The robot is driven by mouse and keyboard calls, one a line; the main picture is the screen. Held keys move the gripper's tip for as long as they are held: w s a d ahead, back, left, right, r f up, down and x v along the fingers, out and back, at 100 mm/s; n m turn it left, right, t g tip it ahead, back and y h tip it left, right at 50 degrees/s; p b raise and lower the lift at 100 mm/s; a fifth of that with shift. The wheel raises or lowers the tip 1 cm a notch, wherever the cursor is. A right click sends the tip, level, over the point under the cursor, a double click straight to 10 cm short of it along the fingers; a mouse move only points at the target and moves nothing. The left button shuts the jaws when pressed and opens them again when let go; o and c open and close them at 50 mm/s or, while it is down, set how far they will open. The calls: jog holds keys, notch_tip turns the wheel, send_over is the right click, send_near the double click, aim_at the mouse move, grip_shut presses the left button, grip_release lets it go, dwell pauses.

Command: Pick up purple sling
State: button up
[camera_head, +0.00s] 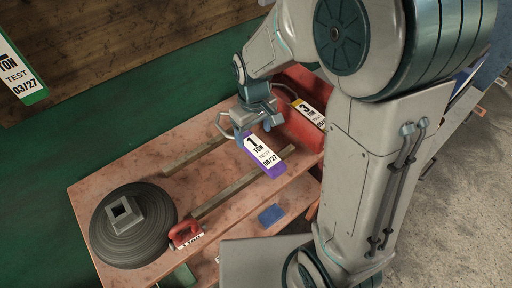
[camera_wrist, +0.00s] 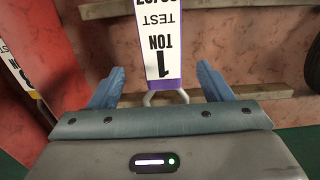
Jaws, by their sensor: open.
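The purple sling (camera_head: 262,155) shows as a white tag with purple edges, marked "1 TON TEST", above the pinkish table in the head view. It also shows in the wrist view (camera_wrist: 160,40), upside down, with a grey metal loop (camera_wrist: 165,97) at its near end. My gripper (camera_head: 243,126) is at the upper left end of the sling. In the wrist view my gripper (camera_wrist: 160,72) is open, with one blue finger on each side of the sling's near end. Gaps show between fingers and sling.
A red container (camera_head: 296,130) stands behind, with a yellow-edged "3" tag (camera_head: 308,111). A green-edged tag (camera_head: 20,75) hangs at upper left.

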aim_at(253, 143)
jog(key=shift+a+f+p, duration=0.15)
jog(key=shift+f+p, duration=0.35)
jog(key=shift+f, duration=2.15)
jog(key=shift+c, duration=0.3)
jog(key=c, duration=1.3)
jog(key=shift+r, duration=0.2)
jog(key=shift+w+r, duration=0.1)
jog(key=shift+r, duration=0.5)
notch_tip(253, 143, up, 2)
jog(key=shift+r+b, duration=0.2)
jog(key=shift+b, duration=0.15)
jog(key=w+d+r, duration=0.1)
jog(key=d+r, duration=0.1)
jog(key=d, duration=0.1)
jog(key=w+d+r+b, duration=0.1)
jog(key=d+r, duration=0.1)
jog(key=d, duration=0.2)
jog(key=w+d+r, duration=0.1)
jog(key=d+r, duration=0.2)
jog(key=d, duration=0.1)
jog(key=shift+w+d+b, duration=0.1)
jog(key=shift+d+b, duration=0.05)
jog(key=shift+b, duration=0.25)
